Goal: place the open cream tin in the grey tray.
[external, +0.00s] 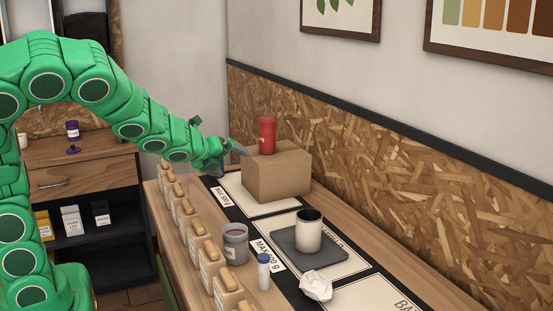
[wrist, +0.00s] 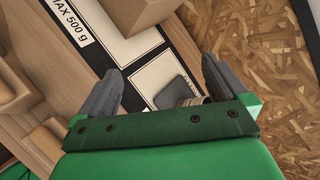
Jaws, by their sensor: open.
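The open cream tin (external: 308,234) stands upright on the grey tray (external: 284,242), its dark inside showing at the top. The tray lies flat on a pale mat on the counter. My gripper (external: 238,149) is up beside the cardboard box, well away from the tin. In the wrist view my gripper (wrist: 163,68) is open, with nothing between its fingers. The grey tray (wrist: 172,91) shows beyond the fingers there, and the tin is mostly hidden behind the gripper body.
A cardboard box (external: 278,175) with a red canister (external: 266,135) on top stands beyond the tray. A grey jar (external: 235,244), a small white bottle (external: 264,272) and crumpled paper (external: 316,286) surround the tray. Several wooden-topped containers (external: 205,260) line the left edge.

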